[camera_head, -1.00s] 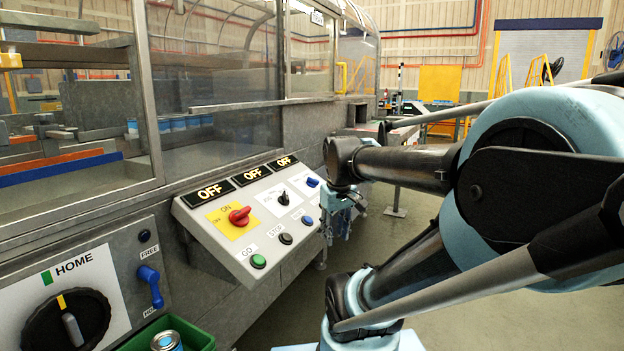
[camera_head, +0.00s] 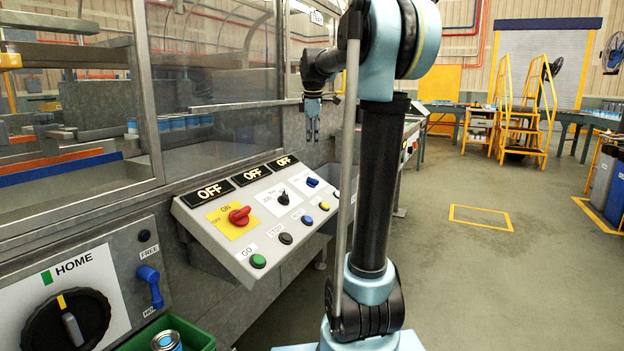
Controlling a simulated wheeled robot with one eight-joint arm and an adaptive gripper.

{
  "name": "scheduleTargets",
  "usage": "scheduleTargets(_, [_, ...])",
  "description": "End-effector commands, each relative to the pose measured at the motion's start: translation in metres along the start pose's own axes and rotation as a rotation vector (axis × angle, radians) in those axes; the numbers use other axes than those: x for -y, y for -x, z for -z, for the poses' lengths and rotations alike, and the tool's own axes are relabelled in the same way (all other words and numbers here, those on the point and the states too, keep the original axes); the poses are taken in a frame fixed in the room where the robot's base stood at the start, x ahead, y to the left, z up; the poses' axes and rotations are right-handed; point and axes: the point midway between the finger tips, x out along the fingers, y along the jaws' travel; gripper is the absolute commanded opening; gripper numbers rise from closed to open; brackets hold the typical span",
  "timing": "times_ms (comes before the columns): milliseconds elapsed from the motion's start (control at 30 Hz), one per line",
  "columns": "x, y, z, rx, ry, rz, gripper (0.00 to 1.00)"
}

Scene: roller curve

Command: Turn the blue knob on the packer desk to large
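The packer desk (camera_head: 222,236) is a sloped light-grey panel in the middle of the head view. Its blue knob (camera_head: 312,182) is small and sits at the upper right of the panel, right of a black knob (camera_head: 283,198) and a large red knob (camera_head: 239,216). My gripper (camera_head: 313,136) hangs pointing down above and behind the blue knob, apart from it. Its fingers look small and blurred, so I cannot tell how far apart they are. The marks around the blue knob are too small to read.
Three signs reading OFF (camera_head: 247,176) line the panel's top. A green button (camera_head: 258,261) and several others line its lower edge. A glass-sided machine (camera_head: 215,80) stands behind. At the lower left are a HOME dial (camera_head: 68,322) and a blue lever (camera_head: 150,287).

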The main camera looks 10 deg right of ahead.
Motion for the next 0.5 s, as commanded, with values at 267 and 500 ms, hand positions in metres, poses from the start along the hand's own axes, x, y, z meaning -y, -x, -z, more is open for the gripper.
scheduleTargets(267, [-0.017, -0.006, 0.005, 0.001, 0.054, -0.002, 0.33])
scheduleTargets(500, [-0.017, -0.042, 0.005, 0.001, 0.053, -0.002, 0.33])
